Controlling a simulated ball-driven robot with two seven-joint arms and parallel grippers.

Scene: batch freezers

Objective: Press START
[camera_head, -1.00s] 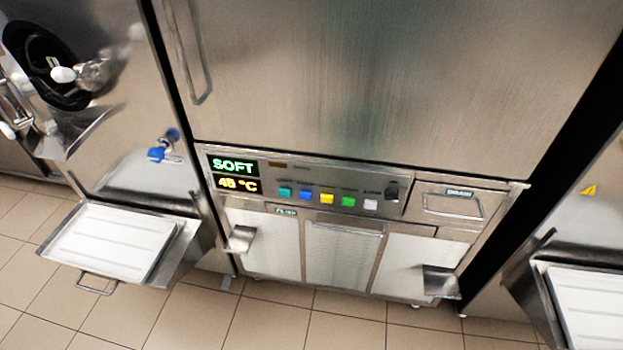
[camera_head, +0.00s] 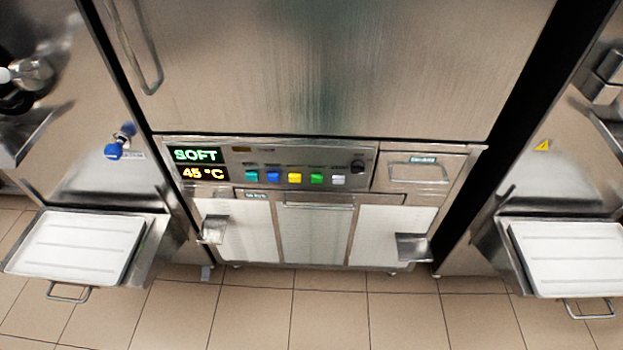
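The control panel (camera_head: 268,155) is on the front of the middle steel machine, below its large door. It has a row of coloured buttons: a teal button (camera_head: 252,177), a blue button (camera_head: 273,177), a yellow button (camera_head: 295,178), a green button (camera_head: 317,179) and a whitish button (camera_head: 338,180). A black knob (camera_head: 358,167) is at the right end. The small labels above the buttons are too blurred to read, so I cannot tell which is START. The display (camera_head: 197,163) reads SOFT and 45 °C. Neither gripper is in view.
White trays stand out at the left (camera_head: 80,245) and right (camera_head: 575,258) on the neighbouring machines. A blue-handled valve (camera_head: 114,150) is on the left machine. Two metal brackets (camera_head: 213,229) (camera_head: 412,246) project from the middle machine's lower front. The tiled floor (camera_head: 300,315) in front is clear.

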